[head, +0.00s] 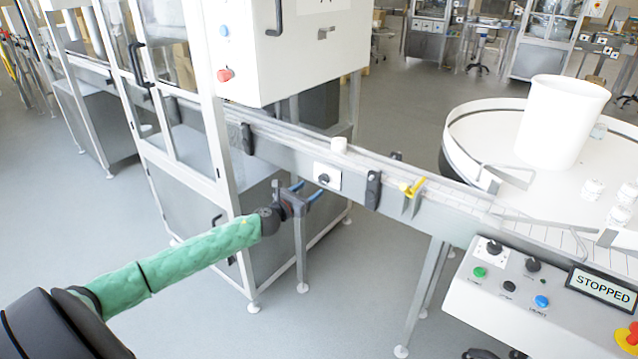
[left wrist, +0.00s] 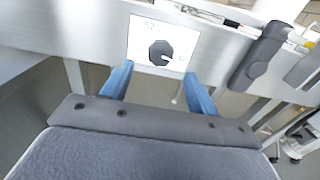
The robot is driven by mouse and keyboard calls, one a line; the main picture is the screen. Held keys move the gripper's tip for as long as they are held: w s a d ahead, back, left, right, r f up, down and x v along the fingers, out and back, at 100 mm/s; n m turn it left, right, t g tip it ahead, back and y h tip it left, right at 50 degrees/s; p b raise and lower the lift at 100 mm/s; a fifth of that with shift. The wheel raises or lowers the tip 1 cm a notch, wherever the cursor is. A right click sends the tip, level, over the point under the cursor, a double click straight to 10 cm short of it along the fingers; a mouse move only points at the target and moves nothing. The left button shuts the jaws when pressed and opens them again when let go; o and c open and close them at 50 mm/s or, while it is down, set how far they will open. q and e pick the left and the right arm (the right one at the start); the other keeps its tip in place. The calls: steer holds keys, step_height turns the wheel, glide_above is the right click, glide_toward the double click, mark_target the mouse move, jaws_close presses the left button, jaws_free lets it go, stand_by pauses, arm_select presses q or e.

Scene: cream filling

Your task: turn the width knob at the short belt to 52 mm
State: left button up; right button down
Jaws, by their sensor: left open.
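The width knob (head: 323,179) is a small dark knob on a white plate on the side of the short belt (head: 290,150). In the left wrist view the knob (left wrist: 160,53) is dark and many-sided, with a light pointer mark towards its lower right. Its white plate (left wrist: 137,38) carries small markings, too blurred to read surely. My left gripper (head: 303,192) is open, its blue fingers just left of and below the knob in the head view. In the left wrist view the fingertips (left wrist: 160,76) are apart, below the knob, with nothing between them. My right gripper is out of view.
A yellow lever (head: 413,187) and dark brackets (head: 373,190) stick out from the belt's side, right of the knob. A glazed machine frame (head: 215,150) stands left. A control panel (head: 530,285) with a STOPPED display (head: 603,287) and a round table (head: 470,125) are at right.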

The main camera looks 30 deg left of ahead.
mark_target(322, 181)
arm_select(q)
steer(key=w+p, duration=0.1)
steer(key=w, duration=0.3)
steer(key=shift+w+d, duration=0.15)
steer(key=shift+w, duration=0.7)
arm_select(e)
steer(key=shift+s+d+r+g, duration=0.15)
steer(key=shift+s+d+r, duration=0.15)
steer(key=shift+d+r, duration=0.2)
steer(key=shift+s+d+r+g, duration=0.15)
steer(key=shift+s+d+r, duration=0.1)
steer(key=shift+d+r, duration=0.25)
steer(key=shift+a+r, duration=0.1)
arm_select(q)
steer(key=c, duration=1)
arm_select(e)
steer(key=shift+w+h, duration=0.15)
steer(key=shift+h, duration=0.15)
